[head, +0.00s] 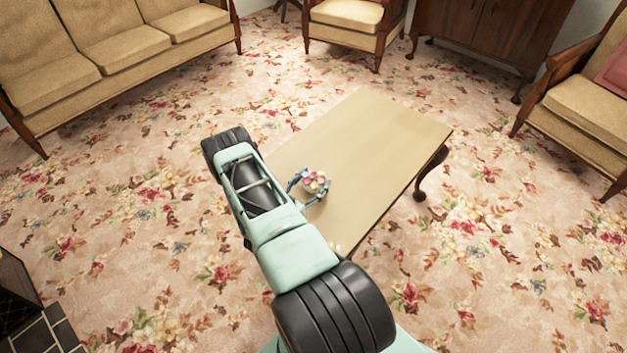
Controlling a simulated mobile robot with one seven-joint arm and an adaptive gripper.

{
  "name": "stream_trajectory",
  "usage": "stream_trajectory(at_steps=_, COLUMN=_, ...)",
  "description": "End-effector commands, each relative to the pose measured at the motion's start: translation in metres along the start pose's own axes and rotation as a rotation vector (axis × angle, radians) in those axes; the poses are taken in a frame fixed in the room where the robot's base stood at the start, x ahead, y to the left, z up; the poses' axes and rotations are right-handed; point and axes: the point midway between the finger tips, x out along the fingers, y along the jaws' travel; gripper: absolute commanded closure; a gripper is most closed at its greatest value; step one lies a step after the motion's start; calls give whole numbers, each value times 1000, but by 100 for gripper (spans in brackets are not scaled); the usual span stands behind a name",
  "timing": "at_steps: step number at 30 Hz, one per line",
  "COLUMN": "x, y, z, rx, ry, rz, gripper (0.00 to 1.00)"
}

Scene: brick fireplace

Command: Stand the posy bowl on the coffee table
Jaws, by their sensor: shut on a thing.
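The coffee table (385,135) is a long, pale wooden table with dark curved legs, and its top looks bare apart from the bowl area. The posy bowl (316,182) is a small round thing with pink, white and yellow flowers. It shows over the left, near part of the tabletop. My gripper (308,188) is shut on the posy bowl, its blue-grey fingers around the bowl's side. I cannot tell whether the bowl's base touches the table. My arm hides the table's near left edge.
A long sofa (110,50) stands at the back left. One armchair (352,18) is at the back and another (590,105) at the right. A dark wooden cabinet (490,30) stands at the back right. Flowered carpet around the table is clear.

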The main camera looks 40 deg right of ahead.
Motion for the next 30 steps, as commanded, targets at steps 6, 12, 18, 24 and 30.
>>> stream_trajectory(at_steps=6, x=0, y=0, z=3, rx=0, ry=0, rz=0, gripper=30)
stream_trajectory(at_steps=12, x=0, y=0, z=3, rx=0, ry=0, rz=0, gripper=25)
stream_trajectory(at_steps=18, x=0, y=0, z=0, rx=0, ry=0, rz=0, gripper=25)
stream_trajectory(at_steps=24, x=-27, y=-1, z=0, rx=-2, ry=-3, rz=-4, gripper=25)
stream_trajectory(at_steps=30, x=-72, y=-1, z=0, rx=-2, ry=-2, rz=-4, gripper=25)
